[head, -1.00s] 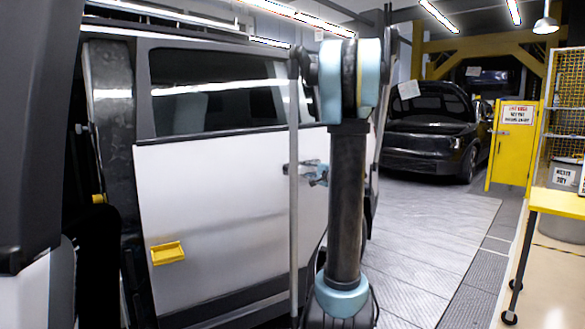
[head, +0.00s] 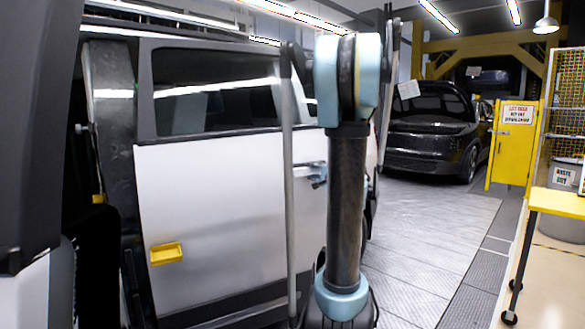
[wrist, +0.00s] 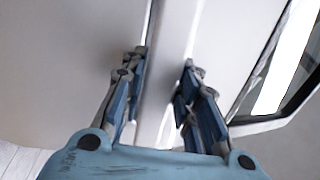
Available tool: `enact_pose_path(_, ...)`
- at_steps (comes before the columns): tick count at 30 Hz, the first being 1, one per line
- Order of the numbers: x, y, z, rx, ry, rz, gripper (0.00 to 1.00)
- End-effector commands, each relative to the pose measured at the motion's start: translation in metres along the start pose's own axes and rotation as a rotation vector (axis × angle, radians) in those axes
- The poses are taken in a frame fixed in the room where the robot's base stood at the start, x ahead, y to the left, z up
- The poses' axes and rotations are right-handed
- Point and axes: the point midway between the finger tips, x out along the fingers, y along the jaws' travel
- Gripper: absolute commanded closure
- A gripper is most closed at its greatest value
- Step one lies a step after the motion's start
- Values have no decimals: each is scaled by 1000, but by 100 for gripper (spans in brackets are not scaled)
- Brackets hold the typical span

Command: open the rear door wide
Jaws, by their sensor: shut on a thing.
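The rear door (head: 225,215) is a large pale panel with a dark window (head: 215,90), on the dark-trimmed vehicle at the left in the head view. A small yellow pull (head: 166,253) sits low on its left side. My gripper (head: 316,173) is at the door's right side, partly hidden behind my upright arm. In the wrist view, the fingers of my gripper (wrist: 165,72) stand on either side of a pale upright bar (wrist: 168,45) on the door side and are shut on it. The bar's ends are out of view, and the exact finger contact is hard to see.
A dark car (head: 430,135) with its hood up stands at the back. A yellow gate (head: 512,150) and a yellow wheeled table (head: 558,202) are at the right. The grey floor (head: 430,235) between vehicle and table is clear.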

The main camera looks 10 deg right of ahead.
Motion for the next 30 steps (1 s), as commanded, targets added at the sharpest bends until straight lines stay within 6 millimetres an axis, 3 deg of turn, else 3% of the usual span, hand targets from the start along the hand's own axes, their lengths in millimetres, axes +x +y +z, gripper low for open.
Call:
enact_pose_path(16,-12,2,1,-4,20,4,100)
enact_pose_path(30,-38,2,4,-4,60,4,100)
